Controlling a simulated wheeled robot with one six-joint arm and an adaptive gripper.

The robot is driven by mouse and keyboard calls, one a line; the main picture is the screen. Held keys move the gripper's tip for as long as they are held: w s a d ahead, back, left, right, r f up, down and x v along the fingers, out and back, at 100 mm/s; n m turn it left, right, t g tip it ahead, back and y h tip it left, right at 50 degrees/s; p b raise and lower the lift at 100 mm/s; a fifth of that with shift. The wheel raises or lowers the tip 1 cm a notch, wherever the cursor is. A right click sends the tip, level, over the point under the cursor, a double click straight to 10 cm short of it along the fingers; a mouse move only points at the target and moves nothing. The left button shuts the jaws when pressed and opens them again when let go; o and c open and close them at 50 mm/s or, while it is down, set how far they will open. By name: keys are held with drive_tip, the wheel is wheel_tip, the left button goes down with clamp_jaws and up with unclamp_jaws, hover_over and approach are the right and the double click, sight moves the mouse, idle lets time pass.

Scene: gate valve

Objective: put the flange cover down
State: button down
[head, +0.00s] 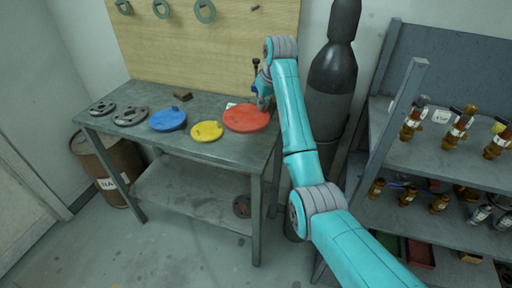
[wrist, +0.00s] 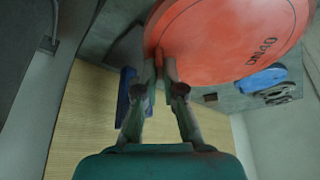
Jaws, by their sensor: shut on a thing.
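The red flange cover (head: 246,118), a round disc, is at the right end of the workbench top in the head view. In the wrist view the red cover (wrist: 235,40) fills the upper right, and its face reads DN40. My gripper (head: 262,104) is at its far right side, shut on a small part at its rim. The wrist view shows both fingertips (wrist: 160,66) meeting at that part. The cover looks roughly level, close to the bench top. I cannot tell whether its underside touches the bench.
On the workbench (head: 150,139) lie a yellow disc (head: 207,131), a blue disc (head: 168,119), two grey flanges (head: 130,116) and a brown block (head: 183,95). A dark gas cylinder (head: 333,75) stands right of the bench, then a shelf (head: 440,150) with valves. Bare bench shows along the back.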

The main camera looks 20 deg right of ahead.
drive_tip(key=shift+s+d+f, duration=0.1)
drive_tip(key=shift+f, duration=0.3)
wheel_tip(320, 180, down, 9)
drive_tip(key=shift+f, duration=0.1)
drive_tip(key=shift+f, duration=0.1)
drive_tip(key=c, duration=1.3)
unclamp_jaws()
drive_tip(key=v, duration=1.2)
